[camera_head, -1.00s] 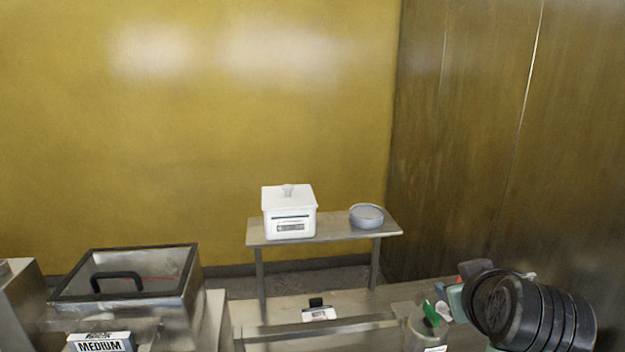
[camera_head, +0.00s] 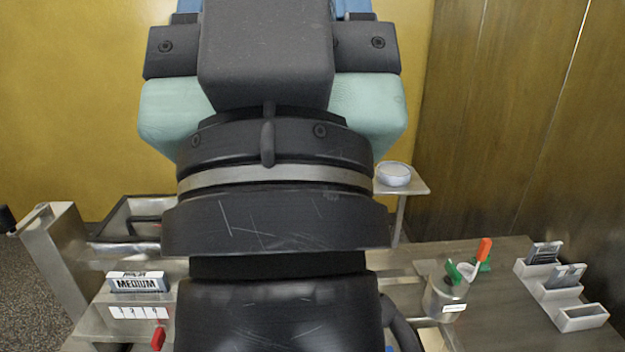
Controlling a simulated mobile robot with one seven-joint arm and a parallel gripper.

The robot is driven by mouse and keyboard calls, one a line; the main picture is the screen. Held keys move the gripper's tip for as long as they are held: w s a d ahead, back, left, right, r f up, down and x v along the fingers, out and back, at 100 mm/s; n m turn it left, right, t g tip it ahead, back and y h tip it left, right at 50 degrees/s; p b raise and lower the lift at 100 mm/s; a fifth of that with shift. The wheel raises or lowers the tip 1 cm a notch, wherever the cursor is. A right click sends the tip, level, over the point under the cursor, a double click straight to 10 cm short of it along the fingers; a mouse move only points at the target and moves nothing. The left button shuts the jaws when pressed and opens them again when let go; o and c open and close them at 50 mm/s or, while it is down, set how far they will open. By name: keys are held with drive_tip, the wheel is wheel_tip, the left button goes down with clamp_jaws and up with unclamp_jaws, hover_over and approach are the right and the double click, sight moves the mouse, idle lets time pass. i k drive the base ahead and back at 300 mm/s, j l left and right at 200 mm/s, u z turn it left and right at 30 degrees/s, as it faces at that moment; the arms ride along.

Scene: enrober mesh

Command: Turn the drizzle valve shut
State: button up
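My gripper (camera_head: 268,60) and wrist fill the middle of the view, seen from behind, with teal parts on both sides. Its fingertips are hidden, so I cannot see whether it is open or shut or whether it touches anything. No part can be named for certain as the drizzle valve. A small red piece (camera_head: 157,338) shows at the lower left, just beside my arm; what it belongs to is unclear. The area behind my arm is hidden.
A box marked MEDIUM (camera_head: 138,283) stands at left. At right are a metal pot (camera_head: 445,299) with a green-handled item, a red-handled tool (camera_head: 483,254) and white holders (camera_head: 558,288). A round tin (camera_head: 393,175) sits on the back table.

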sight(454, 277)
drive_tip(key=i+l, duration=0.1)
drive_tip(key=l, duration=0.75)
drive_tip(key=i+l, duration=0.15)
drive_tip(key=l, duration=0.25)
drive_tip(key=i+l, duration=0.1)
drive_tip(key=l, duration=0.3)
